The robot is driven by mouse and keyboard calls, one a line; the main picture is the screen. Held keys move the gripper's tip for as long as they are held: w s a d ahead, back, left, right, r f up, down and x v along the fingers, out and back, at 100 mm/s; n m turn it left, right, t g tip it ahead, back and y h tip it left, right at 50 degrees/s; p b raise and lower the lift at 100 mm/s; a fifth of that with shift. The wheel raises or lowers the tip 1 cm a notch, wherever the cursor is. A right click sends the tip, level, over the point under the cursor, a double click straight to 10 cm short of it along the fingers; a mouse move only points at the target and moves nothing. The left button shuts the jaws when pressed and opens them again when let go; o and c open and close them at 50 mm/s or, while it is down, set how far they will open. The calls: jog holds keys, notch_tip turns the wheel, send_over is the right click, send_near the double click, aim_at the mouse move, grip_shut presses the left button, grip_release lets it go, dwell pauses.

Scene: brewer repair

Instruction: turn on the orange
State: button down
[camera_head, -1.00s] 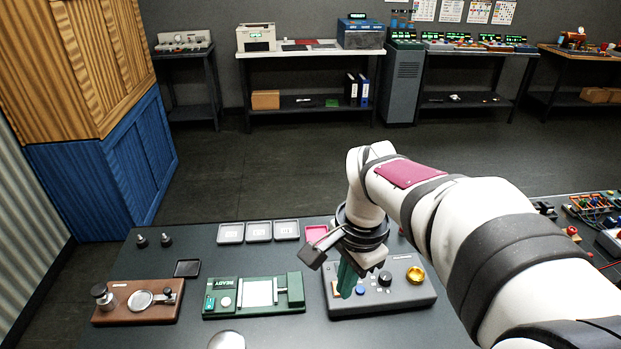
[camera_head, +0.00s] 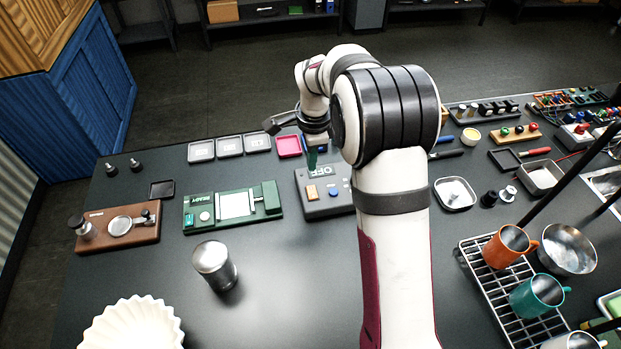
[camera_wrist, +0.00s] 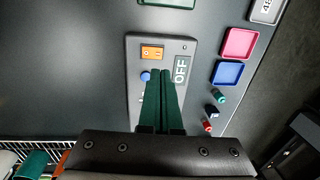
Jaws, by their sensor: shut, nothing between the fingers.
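A grey control box (camera_head: 340,208) stands on the dark table, with an orange switch (camera_head: 312,192) and a blue button (camera_head: 333,191) on its top. Its display (camera_head: 321,171) reads OFF. In the wrist view the orange switch (camera_wrist: 152,53) lies just beyond the fingertips, and the blue button (camera_wrist: 145,76) is beside them on the left. My gripper (camera_head: 311,167) is shut and empty, its green fingers pointing down over the far part of the box. In the wrist view my gripper (camera_wrist: 160,73) overlaps the box; I cannot tell whether it touches. My arm hides the box's right part.
A green device (camera_head: 232,208) reading READY and a brown board (camera_head: 118,228) stand to the left. A pink tray (camera_head: 289,146) and a blue tray (camera_wrist: 229,73) lie behind the box. A metal canister (camera_head: 214,266) stands in front. A rack (camera_head: 505,290) holds mugs at right.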

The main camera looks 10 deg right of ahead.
aim_at(310, 187)
jog(key=f, duration=0.5)
jog(key=w+f, duration=0.1)
jog(key=f, duration=0.2)
jog(key=shift+f, duration=0.35)
jog(key=shift+w+f, duration=0.1)
jog(key=shift+f, duration=0.15)
jog(key=shift+s+r, duration=0.25)
jog(key=shift+s, duration=0.5)
notch_tip(310, 187, up, 14)
jog(key=w, duration=0.1)
jog(key=shift+w, duration=0.35)
